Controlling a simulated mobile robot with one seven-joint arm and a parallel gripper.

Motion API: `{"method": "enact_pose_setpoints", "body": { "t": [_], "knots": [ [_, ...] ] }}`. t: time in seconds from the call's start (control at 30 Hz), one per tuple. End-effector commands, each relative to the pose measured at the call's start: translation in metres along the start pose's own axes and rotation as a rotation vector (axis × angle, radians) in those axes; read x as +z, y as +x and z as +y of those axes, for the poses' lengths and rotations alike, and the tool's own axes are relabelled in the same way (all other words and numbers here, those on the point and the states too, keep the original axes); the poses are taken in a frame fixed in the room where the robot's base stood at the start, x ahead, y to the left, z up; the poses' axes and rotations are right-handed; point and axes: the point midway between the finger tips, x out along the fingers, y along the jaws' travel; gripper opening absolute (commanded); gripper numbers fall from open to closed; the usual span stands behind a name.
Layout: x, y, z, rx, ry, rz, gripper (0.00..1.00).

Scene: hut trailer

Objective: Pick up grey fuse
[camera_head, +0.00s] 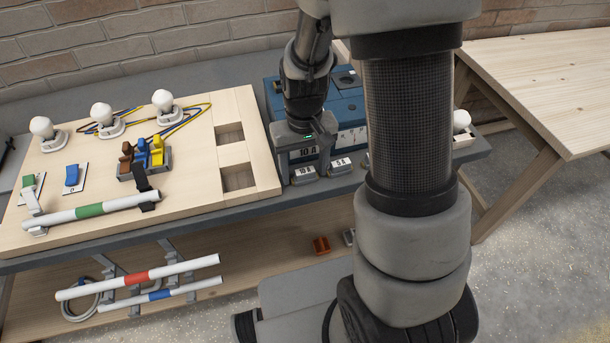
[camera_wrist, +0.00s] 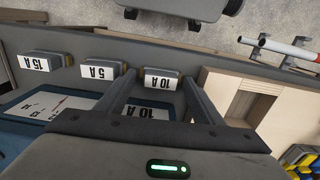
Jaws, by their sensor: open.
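A small grey fuse with a white 10 A label (camera_head: 305,175) sits on the grey bench edge in front of the blue box. It also shows in the wrist view (camera_wrist: 162,80). My gripper (camera_head: 305,172) points down at it, open, with one finger on each side. In the wrist view my fingertips (camera_wrist: 160,82) flank the fuse; I cannot tell whether they touch it. A similar 5 A fuse (camera_wrist: 93,71) and a 15 A fuse (camera_wrist: 46,61) stand in the same row. The 5 A fuse (camera_head: 340,165) is partly beside my arm in the head view.
The blue box (camera_head: 348,107) stands right behind the fuses. A wooden board (camera_head: 215,187) with bulbs, switches and square recesses lies to the left. An orange piece (camera_head: 320,245) and a small grey piece (camera_head: 349,237) lie on the lower shelf. A wooden table (camera_head: 540,75) stands at right.

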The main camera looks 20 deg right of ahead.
Motion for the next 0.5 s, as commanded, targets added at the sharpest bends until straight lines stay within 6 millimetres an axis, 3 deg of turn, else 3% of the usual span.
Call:
{"method": "enact_pose_setpoints", "body": {
  "t": [0.1,0.23,0.5],
  "knots": [
    [0.0,-0.0005,0.0,0.0,0.0,0.0,0.61],
    [0.0,-0.0006,-0.0001,0.0,0.0,0.0,0.41],
    [-0.0001,-0.001,0.0,0.0,0.0,0.0,0.4]
  ]
}}
